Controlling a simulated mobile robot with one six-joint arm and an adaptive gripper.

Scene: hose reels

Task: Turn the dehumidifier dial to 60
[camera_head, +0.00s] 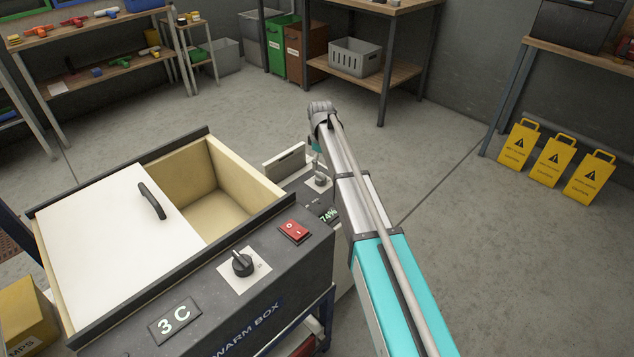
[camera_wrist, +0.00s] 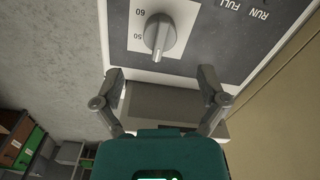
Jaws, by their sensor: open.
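The dehumidifier dial (camera_wrist: 160,36) is a grey knob on a white plate, near the top of the wrist view. Its pale pointer line faces down in that view, away from the upside-down 60 and 50 marks on its left. The number at the pointer cannot be read. My gripper (camera_wrist: 161,76) is open and empty, its two fingers spread wide, with the dial beyond the gap between them and not touched. In the head view the dial (camera_head: 320,179) is small beside the arm, near a display (camera_head: 328,215) reading 74%; my gripper is mostly hidden there.
Yellow signs (camera_head: 553,160) stand at right.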

